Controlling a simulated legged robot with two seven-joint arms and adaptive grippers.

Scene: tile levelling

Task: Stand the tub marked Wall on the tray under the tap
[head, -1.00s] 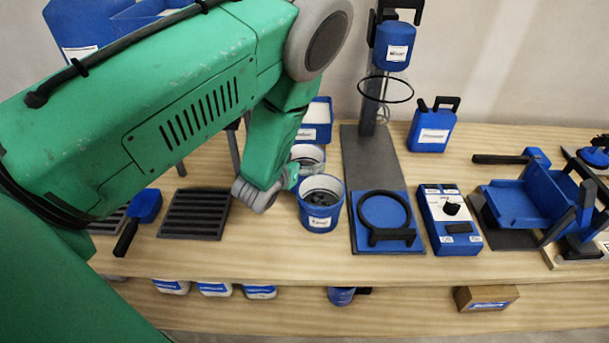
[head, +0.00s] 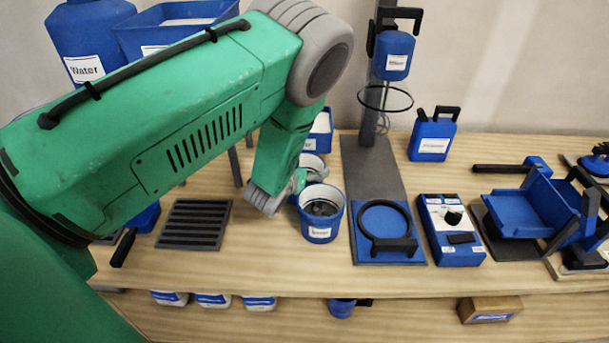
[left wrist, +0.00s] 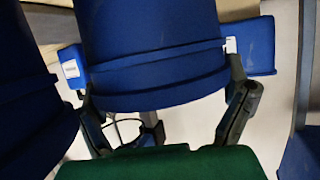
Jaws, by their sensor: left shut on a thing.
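My left gripper (head: 300,184) is at the left rim of a round blue tub (head: 320,234) with dark contents. Its label is too small to read surely. In the left wrist view the gripper (left wrist: 165,85) is shut on a blue tub (left wrist: 150,60), with one dark finger on each side. I cannot tell whether the tub is clear of the bench. The blue tray (head: 362,256), with a black ring (head: 362,222) on it, lies just right of the tub. Above and behind it, a blue container (head: 394,45) hangs on a grey stand, apparently with the tap.
Another tub (head: 313,166) stands close behind. A dark ribbed mat (head: 195,224) lies left of the tub. A blue control box (head: 450,230) stands right of the tray, and a blue jug (head: 431,140) farther back. A wire hoop (head: 385,98) juts from the stand.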

